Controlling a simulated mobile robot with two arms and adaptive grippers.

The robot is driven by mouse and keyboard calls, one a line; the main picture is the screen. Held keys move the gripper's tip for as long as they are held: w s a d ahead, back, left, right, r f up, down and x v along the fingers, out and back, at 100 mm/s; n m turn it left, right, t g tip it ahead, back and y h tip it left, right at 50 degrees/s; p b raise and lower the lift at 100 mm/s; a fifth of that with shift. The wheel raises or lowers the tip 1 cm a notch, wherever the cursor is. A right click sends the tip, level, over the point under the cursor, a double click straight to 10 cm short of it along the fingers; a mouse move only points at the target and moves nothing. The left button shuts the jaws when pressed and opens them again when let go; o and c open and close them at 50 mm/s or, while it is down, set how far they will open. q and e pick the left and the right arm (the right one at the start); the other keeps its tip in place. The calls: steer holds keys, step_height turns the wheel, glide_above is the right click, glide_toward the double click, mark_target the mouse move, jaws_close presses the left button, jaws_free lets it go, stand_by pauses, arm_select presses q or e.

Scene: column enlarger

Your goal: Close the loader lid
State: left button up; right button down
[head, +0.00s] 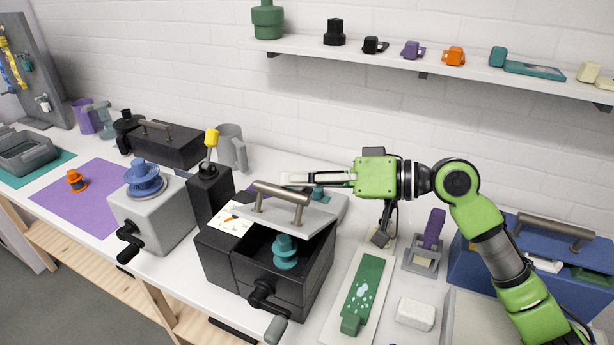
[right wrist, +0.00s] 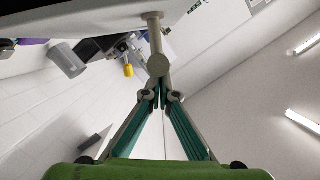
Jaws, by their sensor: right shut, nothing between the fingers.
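The loader is a black open-topped box (head: 312,282) on the bench with a crank on its front. A teal spool (head: 285,252) stands inside it. Its light grey lid (head: 314,222) is raised and tilted at the back, with a metal bar handle (head: 281,192) on it. The box interior shows below the lid. My right gripper (head: 286,179) is shut and empty, close behind the lid handle; contact cannot be told. In the right wrist view, my shut fingertips (right wrist: 160,95) point at the end of the handle (right wrist: 158,65). My left gripper is out of view.
A black post with a yellow-tipped lever (head: 211,140) and a grey winder (head: 150,222) stand left of the loader. A green-topped tray (head: 362,290) and a white block (head: 415,313) lie to its right. A shelf (head: 440,62) runs along the wall above.

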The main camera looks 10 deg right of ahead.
mark_target(276, 220)
steer(key=s+f+n+b, duration=0.1)
steer(key=s+a+f+n+b, duration=0.1)
steer(key=f, duration=0.1)
steer(key=s+a+f+n+t+h+b, duration=0.1)
steer(key=s+f, duration=0.1)
steer(key=shift+a+n, duration=0.15)
steer(key=shift+n, duration=0.25)
steer(key=shift+s+a+f+b, duration=0.15)
steer(key=shift+s+f+b, duration=0.05)
steer(key=shift+b, duration=0.1)
